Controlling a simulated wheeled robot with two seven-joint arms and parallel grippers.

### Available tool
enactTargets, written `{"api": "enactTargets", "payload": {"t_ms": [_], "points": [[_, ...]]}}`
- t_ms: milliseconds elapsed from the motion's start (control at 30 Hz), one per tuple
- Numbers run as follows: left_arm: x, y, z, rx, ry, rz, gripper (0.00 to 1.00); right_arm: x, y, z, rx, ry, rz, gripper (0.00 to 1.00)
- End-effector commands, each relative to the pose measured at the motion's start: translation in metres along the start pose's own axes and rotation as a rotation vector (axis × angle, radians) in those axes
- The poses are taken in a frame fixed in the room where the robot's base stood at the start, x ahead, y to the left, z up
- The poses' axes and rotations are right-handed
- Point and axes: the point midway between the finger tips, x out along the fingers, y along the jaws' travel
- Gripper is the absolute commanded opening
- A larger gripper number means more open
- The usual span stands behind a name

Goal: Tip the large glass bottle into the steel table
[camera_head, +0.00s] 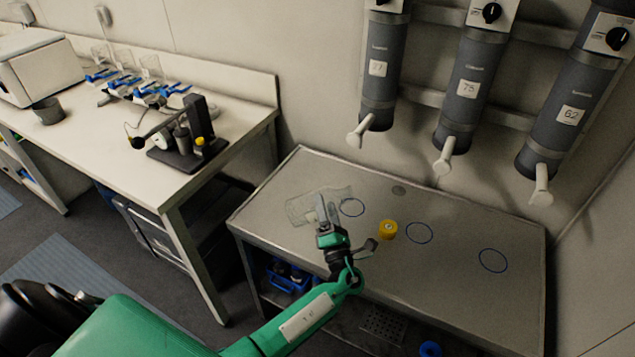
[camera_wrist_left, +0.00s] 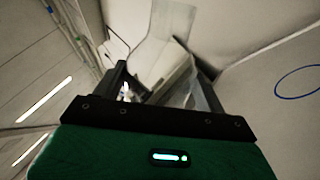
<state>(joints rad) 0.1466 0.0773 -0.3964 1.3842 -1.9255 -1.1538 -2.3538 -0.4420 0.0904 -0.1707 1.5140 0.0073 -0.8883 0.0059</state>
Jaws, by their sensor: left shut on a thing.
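The large glass bottle (camera_head: 303,208) is clear and lies nearly level, tipped on its side, over the left part of the steel table (camera_head: 455,215). My left gripper (camera_head: 328,210) is shut on it from the front, with fingers across its middle. Whether the bottle touches the table is hard to tell. In the left wrist view the clear glass (camera_wrist_left: 160,45) shows between and beyond the left fingers (camera_wrist_left: 165,88). No liquid can be made out. My right gripper is in neither view.
A yellow cap-like piece (camera_head: 388,230) stands right of my left gripper. Blue rings (camera_head: 419,233) mark the tabletop, otherwise mostly clear. Grey wall cylinders (camera_head: 467,90) with white spouts hang above its back. A white bench (camera_head: 110,150) with equipment stands left.

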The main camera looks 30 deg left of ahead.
Motion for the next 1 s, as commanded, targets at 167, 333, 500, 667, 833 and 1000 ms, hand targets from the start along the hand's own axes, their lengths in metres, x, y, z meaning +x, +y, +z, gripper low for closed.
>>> {"api": "enactTargets", "payload": {"t_ms": [167, 333, 500, 667, 833, 1000], "points": [[-0.001, -0.002, 0.0, -0.019, 0.008, 0.002, 0.32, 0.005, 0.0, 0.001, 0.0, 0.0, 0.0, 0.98], [-0.007, -0.016, 0.0, -0.147, 0.07, 0.002, 0.32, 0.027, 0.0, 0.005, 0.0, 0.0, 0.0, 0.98], [-0.011, -0.023, 0.001, -0.276, 0.133, 0.002, 0.32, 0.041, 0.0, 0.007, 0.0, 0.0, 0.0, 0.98], [-0.011, -0.023, 0.003, -0.316, 0.152, 0.001, 0.32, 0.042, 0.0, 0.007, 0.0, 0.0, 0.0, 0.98], [-0.011, -0.023, 0.003, -0.315, 0.152, 0.001, 0.32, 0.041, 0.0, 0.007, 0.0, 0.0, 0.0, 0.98], [-0.015, -0.032, 0.005, -0.39, 0.188, 0.001, 0.32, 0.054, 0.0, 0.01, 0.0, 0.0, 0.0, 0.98]]}}
